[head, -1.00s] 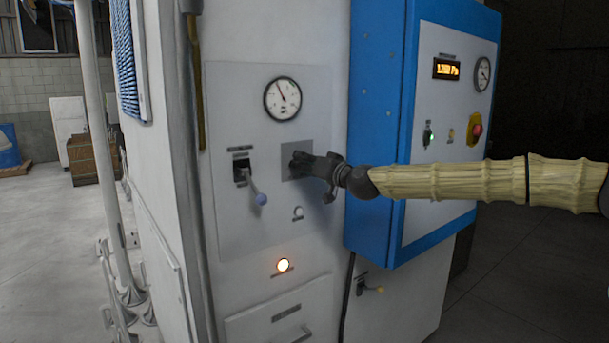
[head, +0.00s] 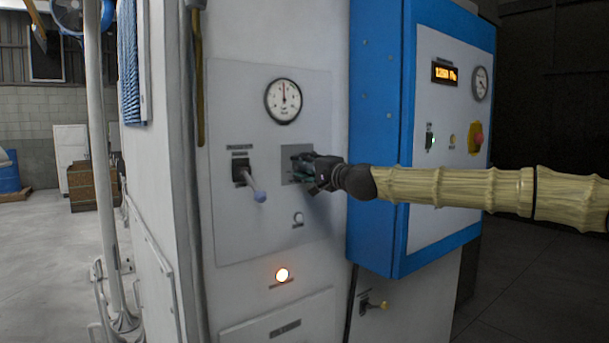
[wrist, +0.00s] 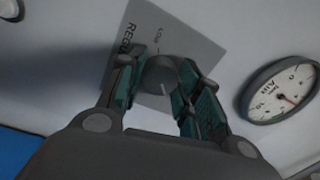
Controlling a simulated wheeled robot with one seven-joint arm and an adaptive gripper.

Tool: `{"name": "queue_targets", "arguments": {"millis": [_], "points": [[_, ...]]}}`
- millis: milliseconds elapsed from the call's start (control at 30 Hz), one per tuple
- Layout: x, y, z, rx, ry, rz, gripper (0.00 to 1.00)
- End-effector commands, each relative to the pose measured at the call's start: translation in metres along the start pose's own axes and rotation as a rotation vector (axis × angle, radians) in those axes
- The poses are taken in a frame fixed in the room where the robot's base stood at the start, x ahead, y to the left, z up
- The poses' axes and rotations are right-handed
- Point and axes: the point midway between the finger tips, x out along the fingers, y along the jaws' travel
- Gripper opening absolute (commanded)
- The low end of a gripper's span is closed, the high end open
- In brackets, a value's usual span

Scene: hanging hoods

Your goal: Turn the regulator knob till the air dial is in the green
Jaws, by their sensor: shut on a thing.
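The regulator knob (wrist: 160,75) is a dark grey round knob on a grey plate (wrist: 205,50) with partly hidden lettering. My gripper (head: 296,166) is at the plate, and in the wrist view its two fingers (wrist: 158,84) are shut on the knob, one on each side. In the head view the fingers hide the knob. The air dial (head: 283,100) is a round white gauge with a black rim, above the plate. Its red needle points about straight up. The dial also shows tilted in the wrist view (wrist: 282,92).
A blue control box (head: 375,150) juts out close on the right, behind my arm.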

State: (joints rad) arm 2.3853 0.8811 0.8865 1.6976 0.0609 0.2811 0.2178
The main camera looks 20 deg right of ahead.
Motion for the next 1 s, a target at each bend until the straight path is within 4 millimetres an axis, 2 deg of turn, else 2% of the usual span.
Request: {"name": "queue_targets", "arguments": {"millis": [300, 867, 900, 1000], "points": [[-0.0002, 0.0005, -0.0015, 0.124, 0.011, -0.002, 0.1], [0.0, -0.0004, -0.0017, 0.148, 0.013, -0.002, 0.1], [0.0, -0.0004, -0.0017, 0.148, 0.013, -0.002, 0.42], [0.0001, -0.0003, -0.001, 0.148, 0.012, -0.002, 0.56]]}}
